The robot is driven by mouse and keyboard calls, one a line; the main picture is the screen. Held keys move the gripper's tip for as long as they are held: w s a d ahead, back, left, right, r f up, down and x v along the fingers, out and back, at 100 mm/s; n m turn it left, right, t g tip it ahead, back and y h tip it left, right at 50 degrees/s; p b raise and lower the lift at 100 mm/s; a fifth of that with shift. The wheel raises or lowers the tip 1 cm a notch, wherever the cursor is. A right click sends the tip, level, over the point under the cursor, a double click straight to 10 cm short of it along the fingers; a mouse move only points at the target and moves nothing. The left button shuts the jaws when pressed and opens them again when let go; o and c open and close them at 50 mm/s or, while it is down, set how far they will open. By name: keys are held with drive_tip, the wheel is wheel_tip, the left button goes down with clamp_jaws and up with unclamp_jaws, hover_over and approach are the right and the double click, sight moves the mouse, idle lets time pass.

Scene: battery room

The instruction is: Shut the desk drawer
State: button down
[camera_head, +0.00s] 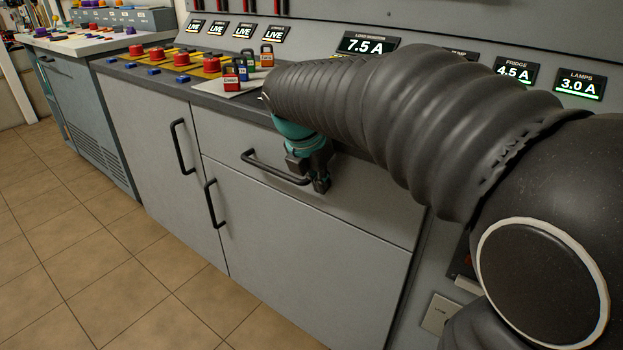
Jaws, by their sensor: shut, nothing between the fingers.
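The desk drawer (355,205) is the wide grey front below the dark worktop, with a black bar handle (272,168). Its front looks about level with the cabinet fronts around it, though my arm hides part of its top edge. My gripper (321,187) points down at the right end of the handle, close to the drawer front. It is shut with nothing seen between its fingers. I cannot tell whether it touches the handle or the front.
Below the drawer is a grey cabinet door (300,260) with a black handle; another door (150,140) is to its left. Padlocks (231,78) and red buttons (181,60) stand on the worktop. Meter displays line the panel behind. The tiled floor (110,250) at left is clear.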

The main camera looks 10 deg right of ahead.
drive_tip(key=shift+w+d+r, duration=0.1)
drive_tip(key=shift+w+d, duration=0.1)
drive_tip(key=shift+d, duration=0.05)
drive_tip(key=shift+a, duration=0.1)
